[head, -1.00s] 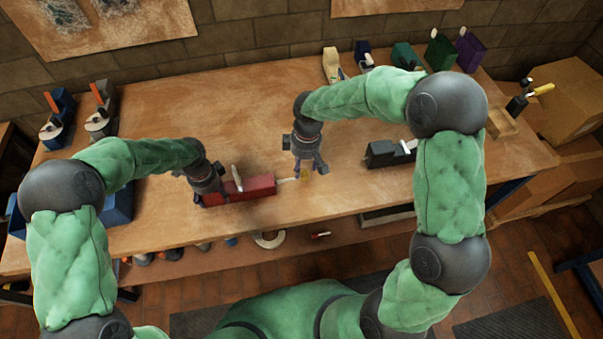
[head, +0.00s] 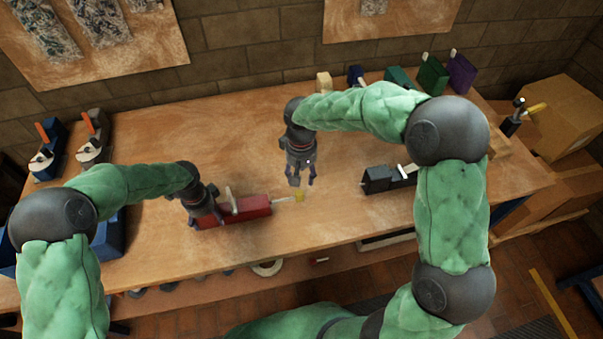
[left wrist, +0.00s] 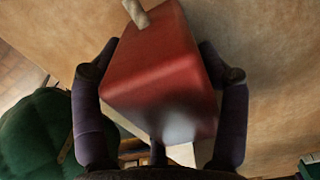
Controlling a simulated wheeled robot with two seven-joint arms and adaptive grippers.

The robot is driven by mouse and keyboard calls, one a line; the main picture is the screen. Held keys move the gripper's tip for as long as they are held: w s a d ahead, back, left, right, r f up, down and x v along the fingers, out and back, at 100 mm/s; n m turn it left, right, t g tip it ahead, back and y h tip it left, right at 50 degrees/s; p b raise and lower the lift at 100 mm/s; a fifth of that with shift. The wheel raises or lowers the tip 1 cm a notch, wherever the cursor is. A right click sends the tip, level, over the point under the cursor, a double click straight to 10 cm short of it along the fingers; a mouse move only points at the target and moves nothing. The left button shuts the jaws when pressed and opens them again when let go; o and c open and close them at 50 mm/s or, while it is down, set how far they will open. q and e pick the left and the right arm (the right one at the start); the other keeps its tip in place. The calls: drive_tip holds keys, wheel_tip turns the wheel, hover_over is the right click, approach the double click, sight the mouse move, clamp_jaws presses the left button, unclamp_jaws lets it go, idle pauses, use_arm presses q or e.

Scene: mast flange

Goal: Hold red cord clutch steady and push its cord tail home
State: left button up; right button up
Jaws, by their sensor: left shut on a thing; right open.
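The red cord clutch (head: 240,208) lies on the workbench with a pale lever on top. My left gripper (head: 210,215) is shut on its left end. In the left wrist view the red clutch body (left wrist: 160,75) sits between the two fingers. The cord tail (head: 284,200) sticks out of the clutch's right end as a thin pale piece, with a yellow tip (head: 299,196) at its outer end. My right gripper (head: 302,180) is open and empty, pointing down just above and behind the yellow tip, apart from it. How deep the tail sits inside the clutch is hidden.
A black clutch (head: 383,180) lies on the bench to the right. Blue and grey clutches stand at the left, and several coloured ones along the back edge. A blue bin (head: 107,238) is at the left front. The bench middle (head: 230,130) is clear.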

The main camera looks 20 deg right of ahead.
sight(300, 193)
drive_tip(key=shift+w+d+f+m, duration=0.1)
drive_tip(key=shift+w+m, duration=0.05)
drive_tip(key=shift+m, duration=0.85)
drive_tip(key=f, duration=1.1)
drive_tip(key=shift+a+f, duration=0.3)
drive_tip(key=shift+f, duration=0.1)
clamp_jaws()
